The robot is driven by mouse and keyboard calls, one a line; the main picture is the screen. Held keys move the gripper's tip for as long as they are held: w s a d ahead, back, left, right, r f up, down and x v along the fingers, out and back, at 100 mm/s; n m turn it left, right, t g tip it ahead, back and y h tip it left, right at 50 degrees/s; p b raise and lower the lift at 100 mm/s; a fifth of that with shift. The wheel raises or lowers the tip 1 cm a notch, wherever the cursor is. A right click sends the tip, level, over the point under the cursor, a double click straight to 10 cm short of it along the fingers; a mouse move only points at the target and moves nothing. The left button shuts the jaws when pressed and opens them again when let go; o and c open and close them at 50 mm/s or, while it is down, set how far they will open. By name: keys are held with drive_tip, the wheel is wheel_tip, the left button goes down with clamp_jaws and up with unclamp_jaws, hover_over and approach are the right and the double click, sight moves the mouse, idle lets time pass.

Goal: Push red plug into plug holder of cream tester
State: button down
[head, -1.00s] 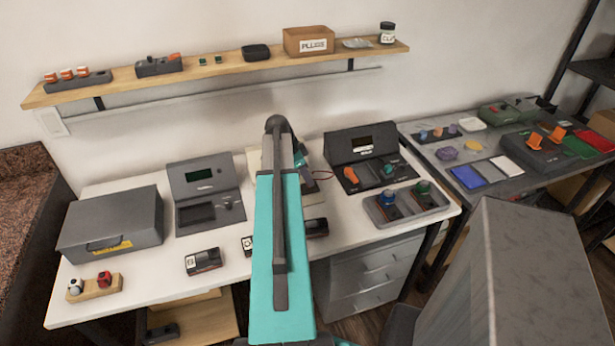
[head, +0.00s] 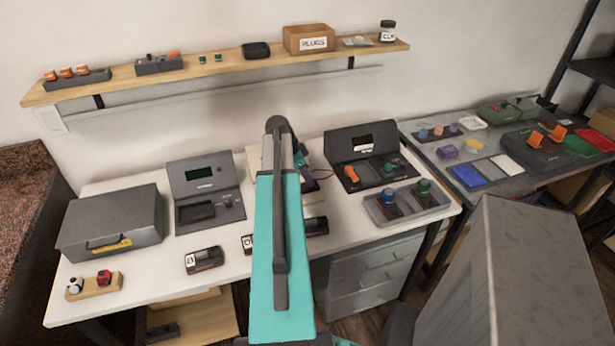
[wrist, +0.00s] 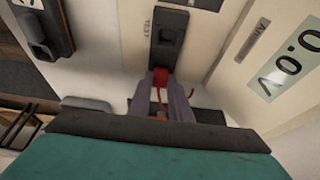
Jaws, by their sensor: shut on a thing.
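The red plug (wrist: 160,76) is between the fingertips of my gripper (wrist: 162,88), which is shut on it, in the wrist view. The plug is at the near end of the dark plug holder (wrist: 169,42), by the word TEST on the cream tester (wrist: 221,54). I cannot tell whether the plug touches the holder or how far in it sits. A red lead shows between the fingers. In the head view my arm hides the plug and most of the cream tester (head: 254,160).
A grey tester (head: 204,190) stands left of my arm and a dark tester (head: 362,148) right of it. A grey tray (head: 405,220) holds blue and green knobbed parts. Small black modules (head: 204,260) lie near the front edge. A dark device (wrist: 42,30) shows upper left in the wrist view.

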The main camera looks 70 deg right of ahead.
drive_tip(key=c, duration=1.5)
unclamp_jaws()
drive_tip(key=shift+c, duration=0.2)
drive_tip(key=shift+o, duration=0.4)
drive_tip(key=shift+o, duration=1)
drive_tip(key=shift+r+p, duration=0.7)
drive_tip(key=shift+r, duration=0.95)
drive_tip(key=shift+r+p, duration=1.3)
drive_tip(key=shift+r, duration=1.6)
